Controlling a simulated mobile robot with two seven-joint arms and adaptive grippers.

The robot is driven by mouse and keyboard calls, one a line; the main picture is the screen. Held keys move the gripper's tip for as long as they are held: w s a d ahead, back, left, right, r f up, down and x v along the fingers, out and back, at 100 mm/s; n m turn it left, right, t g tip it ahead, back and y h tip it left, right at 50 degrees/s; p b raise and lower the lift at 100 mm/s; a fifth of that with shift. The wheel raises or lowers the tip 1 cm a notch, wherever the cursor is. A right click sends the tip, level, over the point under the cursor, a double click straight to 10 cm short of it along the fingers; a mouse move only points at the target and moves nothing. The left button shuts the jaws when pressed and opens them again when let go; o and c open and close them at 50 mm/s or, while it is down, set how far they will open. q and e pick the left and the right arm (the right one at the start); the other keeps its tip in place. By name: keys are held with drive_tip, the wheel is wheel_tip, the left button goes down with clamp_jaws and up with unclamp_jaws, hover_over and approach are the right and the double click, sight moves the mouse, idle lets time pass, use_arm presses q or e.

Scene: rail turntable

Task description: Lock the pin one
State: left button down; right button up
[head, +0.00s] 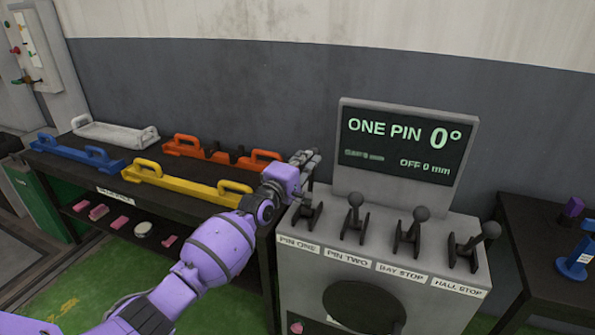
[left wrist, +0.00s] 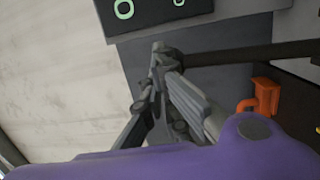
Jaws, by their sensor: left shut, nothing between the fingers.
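The control cabinet (head: 300,265) stands at centre right in the head view with several levers above labels. The pin one lever (head: 308,214) is the leftmost, above the PIN ONE label (head: 298,245); its upper part is hidden by my left gripper. My left gripper (head: 312,158) is shut and empty, just above and behind that lever; I cannot tell whether they touch. It also shows in the left wrist view (left wrist: 159,48). The display (head: 405,145) reads ONE PIN 0°, with OFF 0 mm below. My right gripper is not in view.
The pin two lever (head: 355,215), bay stop lever (head: 411,230) and hall stop lever (head: 474,245) stand to the right, close together. A dark bench (head: 95,185) at left carries yellow, blue, orange and white handled bars. Another dark table (head: 535,240) is at far right.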

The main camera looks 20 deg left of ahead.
use_arm(q)
drive_tip(key=w+g, duration=0.1)
drive_tip(key=w, duration=0.1)
drive_tip(key=w+g, duration=0.1)
drive_tip(key=w, duration=0.1)
drive_tip(key=shift+w+f+g, duration=0.15)
drive_tip(key=shift+w+g, duration=0.15)
drive_tip(key=shift+w, duration=0.05)
drive_tip(key=shift+w+f+n+g, duration=0.15)
drive_tip(key=shift+w+f+g, duration=0.15)
drive_tip(key=shift+w, duration=0.15)
drive_tip(key=shift+w+f+n+g, duration=0.2)
drive_tip(key=shift+w+g, duration=0.1)
drive_tip(key=shift+w, duration=0.15)
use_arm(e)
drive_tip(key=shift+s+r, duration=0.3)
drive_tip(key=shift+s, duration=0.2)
